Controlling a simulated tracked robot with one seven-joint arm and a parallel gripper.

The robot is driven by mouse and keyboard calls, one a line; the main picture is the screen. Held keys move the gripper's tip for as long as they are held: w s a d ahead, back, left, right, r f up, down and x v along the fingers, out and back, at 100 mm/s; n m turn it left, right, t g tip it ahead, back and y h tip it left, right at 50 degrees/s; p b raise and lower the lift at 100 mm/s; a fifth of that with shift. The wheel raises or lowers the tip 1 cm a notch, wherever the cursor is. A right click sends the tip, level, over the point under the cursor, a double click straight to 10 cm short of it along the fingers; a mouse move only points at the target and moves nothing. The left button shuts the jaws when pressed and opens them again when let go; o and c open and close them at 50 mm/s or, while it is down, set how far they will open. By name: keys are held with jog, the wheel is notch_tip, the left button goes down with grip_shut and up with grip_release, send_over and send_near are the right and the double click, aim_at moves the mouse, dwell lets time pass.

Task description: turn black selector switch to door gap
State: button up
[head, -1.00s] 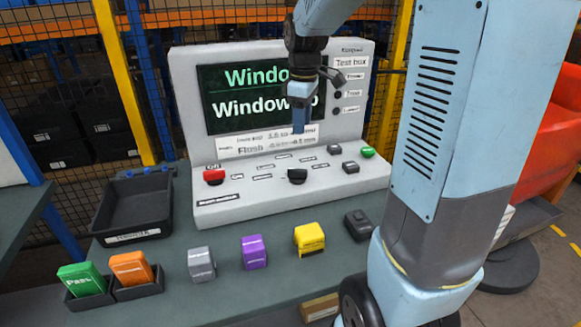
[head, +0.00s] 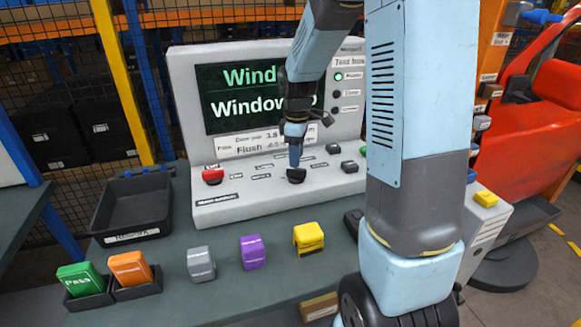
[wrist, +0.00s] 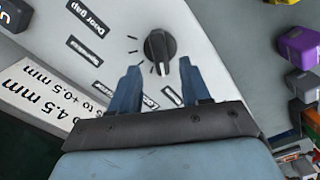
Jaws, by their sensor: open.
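The black selector switch (head: 296,175) is a round knob on the sloped front of the grey test box. In the wrist view the knob (wrist: 160,46) has a white pointer mark facing down the picture, towards my gripper. The "Door gap" label (wrist: 88,20) is at the upper left of the knob, away from where the mark points. My gripper (wrist: 158,75) is open, its two blue fingers apart, with the knob just beyond the tips and roughly centred between them. In the head view my gripper (head: 295,160) is right above the knob; contact cannot be told.
A red button (head: 213,176) is left of the switch and a green button (head: 364,151) is at the right. The screen (head: 255,98) stands behind. A yellow block (head: 308,238), purple block (head: 253,252) and grey block (head: 201,263) stand in front. A black tray (head: 135,208) is at left.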

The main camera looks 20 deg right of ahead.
aim_at(296, 174)
jog(key=shift+f, duration=2.15)
jog(key=shift+c, duration=0.5)
